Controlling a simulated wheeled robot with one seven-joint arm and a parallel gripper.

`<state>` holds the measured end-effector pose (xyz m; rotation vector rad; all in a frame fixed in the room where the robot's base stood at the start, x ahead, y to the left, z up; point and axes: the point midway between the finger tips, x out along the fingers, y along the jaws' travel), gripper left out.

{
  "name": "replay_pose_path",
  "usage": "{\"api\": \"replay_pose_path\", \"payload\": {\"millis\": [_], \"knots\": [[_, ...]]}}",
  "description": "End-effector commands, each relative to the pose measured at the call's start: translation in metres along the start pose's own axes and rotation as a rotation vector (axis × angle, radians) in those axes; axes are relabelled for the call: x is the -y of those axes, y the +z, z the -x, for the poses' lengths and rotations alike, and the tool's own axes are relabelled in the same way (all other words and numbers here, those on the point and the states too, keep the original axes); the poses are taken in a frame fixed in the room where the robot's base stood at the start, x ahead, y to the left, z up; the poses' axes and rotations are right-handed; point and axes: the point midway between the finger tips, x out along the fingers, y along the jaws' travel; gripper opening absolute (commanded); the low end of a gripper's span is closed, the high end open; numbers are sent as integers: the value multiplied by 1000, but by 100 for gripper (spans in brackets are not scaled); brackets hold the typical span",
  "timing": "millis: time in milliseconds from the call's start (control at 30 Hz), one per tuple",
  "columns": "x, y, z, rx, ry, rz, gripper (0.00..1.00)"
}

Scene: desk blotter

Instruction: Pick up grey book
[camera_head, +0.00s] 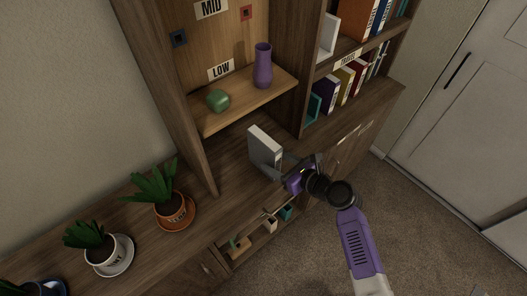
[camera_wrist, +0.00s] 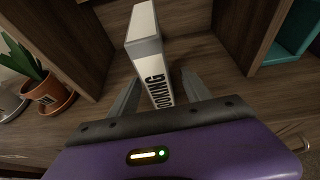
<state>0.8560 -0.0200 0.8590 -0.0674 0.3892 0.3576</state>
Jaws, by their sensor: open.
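The grey book (camera_head: 264,150) stands upright on the wooden desk top, below the shelf marked LOW. In the wrist view the grey book (camera_wrist: 151,62) shows its spine with dark lettering that seems to read COOKING. My gripper (camera_head: 284,170) is at the near side of the book. Its open fingers (camera_wrist: 160,92) reach along both sides of the spine, with the book's lower part between them. I cannot tell whether either finger touches the book.
A purple vase (camera_head: 263,68) and a green object (camera_head: 218,100) stand on the shelf above. Potted plants stand at left, one in an orange pot (camera_head: 174,212). A row of books (camera_head: 345,82) fills the right shelf. Small items sit in a lower niche (camera_head: 250,243).

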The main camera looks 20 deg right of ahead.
Motion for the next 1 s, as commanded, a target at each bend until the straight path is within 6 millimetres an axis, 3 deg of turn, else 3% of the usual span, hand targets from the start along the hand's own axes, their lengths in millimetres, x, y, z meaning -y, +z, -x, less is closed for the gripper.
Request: {"api": "replay_pose_path", "payload": {"millis": [400, 667, 700, 1000], "knots": [[-1, -2, -50, 1, -1, 3, 56], [-1, -3, -53, 0, -1, 3, 56], [-1, -3, -53, 0, -1, 3, 54], [-1, -3, -53, 0, -1, 3, 0]]}}
